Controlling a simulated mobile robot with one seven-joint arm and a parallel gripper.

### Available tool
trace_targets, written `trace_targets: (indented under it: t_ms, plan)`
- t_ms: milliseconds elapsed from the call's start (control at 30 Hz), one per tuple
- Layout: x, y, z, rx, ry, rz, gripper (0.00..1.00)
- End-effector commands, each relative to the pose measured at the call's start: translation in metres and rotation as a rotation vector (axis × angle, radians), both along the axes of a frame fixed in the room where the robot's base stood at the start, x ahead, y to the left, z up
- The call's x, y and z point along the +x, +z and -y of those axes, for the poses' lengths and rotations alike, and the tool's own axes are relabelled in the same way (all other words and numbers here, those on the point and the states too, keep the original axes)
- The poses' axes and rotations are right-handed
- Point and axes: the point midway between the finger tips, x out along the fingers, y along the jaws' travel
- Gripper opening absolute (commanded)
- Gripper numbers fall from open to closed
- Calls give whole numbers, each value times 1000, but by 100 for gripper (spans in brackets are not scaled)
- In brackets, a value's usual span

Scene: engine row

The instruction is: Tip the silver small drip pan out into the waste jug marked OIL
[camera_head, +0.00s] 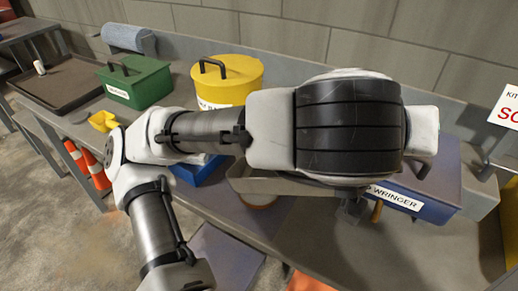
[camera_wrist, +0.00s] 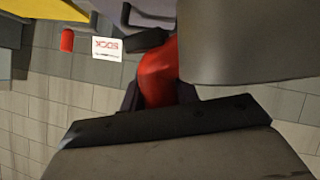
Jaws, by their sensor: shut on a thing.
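In the wrist view my gripper (camera_wrist: 158,88) is shut on a red piece (camera_wrist: 157,70), which looks like a handle. A smooth grey body (camera_wrist: 245,40), probably the silver drip pan, fills the upper right beside it; its inside and contents are hidden. In the head view my wrist hides the gripper's hold. A shallow grey tray-like rim (camera_head: 285,187) shows below my wrist; I cannot tell whether it is the held pan. I cannot make out a jug marked OIL in either view.
A yellow lidded can (camera_head: 236,78), a green box (camera_head: 135,82) and a dark tray (camera_head: 68,80) stand left on the bench. A blue box marked WRINGER (camera_head: 435,195) is right of my wrist. Bench space (camera_head: 400,250) at lower right is clear. Orange cones (camera_head: 92,170) stand below.

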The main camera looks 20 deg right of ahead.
Motion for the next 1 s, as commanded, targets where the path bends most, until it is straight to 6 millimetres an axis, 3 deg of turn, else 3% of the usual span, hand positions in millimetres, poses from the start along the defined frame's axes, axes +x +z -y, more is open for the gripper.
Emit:
trace_targets:
  t_ms: [1000]
  plan:
    - [9,8,-2,-15,1,-77,0]
